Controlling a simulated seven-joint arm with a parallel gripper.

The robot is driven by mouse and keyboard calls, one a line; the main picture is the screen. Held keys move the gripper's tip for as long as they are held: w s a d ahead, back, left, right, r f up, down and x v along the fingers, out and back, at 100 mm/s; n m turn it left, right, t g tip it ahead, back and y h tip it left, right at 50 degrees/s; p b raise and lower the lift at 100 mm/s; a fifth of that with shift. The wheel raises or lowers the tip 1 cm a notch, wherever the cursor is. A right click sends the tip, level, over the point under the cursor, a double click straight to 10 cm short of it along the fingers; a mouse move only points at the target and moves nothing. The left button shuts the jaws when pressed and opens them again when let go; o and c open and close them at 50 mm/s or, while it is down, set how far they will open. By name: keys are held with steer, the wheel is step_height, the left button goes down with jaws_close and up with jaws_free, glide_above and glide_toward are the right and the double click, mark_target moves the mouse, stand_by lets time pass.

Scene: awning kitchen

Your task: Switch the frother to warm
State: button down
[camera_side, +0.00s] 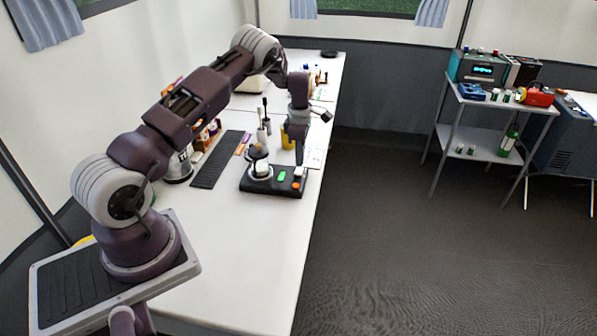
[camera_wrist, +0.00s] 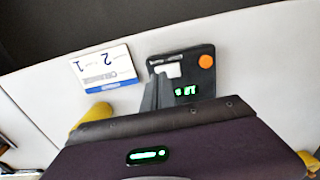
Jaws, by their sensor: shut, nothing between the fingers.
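The frother (camera_side: 270,186) is a dark base on the white table, with a small pale jug (camera_side: 261,168) at its left end. A green lit display (camera_side: 282,176), an orange round button (camera_side: 296,186) and a white switch (camera_side: 299,172) are at its right end. In the wrist view the frother's dark panel (camera_wrist: 183,55) shows the orange button (camera_wrist: 205,61), the white switch (camera_wrist: 172,71) and part of the display (camera_wrist: 186,91). My gripper (camera_side: 300,163) points down, shut and empty, its tips (camera_wrist: 160,74) at or just above the white switch. Contact cannot be told.
A white card (camera_wrist: 104,68) with numbers lies beside the frother. A yellow container (camera_side: 288,138) and a stand with utensils (camera_side: 263,130) are behind it. A dark ribbed mat (camera_side: 221,160) lies to its left. The front of the table is clear.

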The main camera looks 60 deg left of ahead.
mark_target(300, 168)
steer(key=shift+r, duration=0.6)
steer(key=shift+r, duration=0.35)
steer(key=shift+r, duration=0.35)
steer(key=shift+r, duration=0.35)
steer(key=shift+r, duration=1.45)
steer(key=shift+r, duration=0.35)
steer(key=shift+r, duration=0.4)
steer(key=shift+r, duration=0.3)
steer(key=shift+r, duration=0.75)
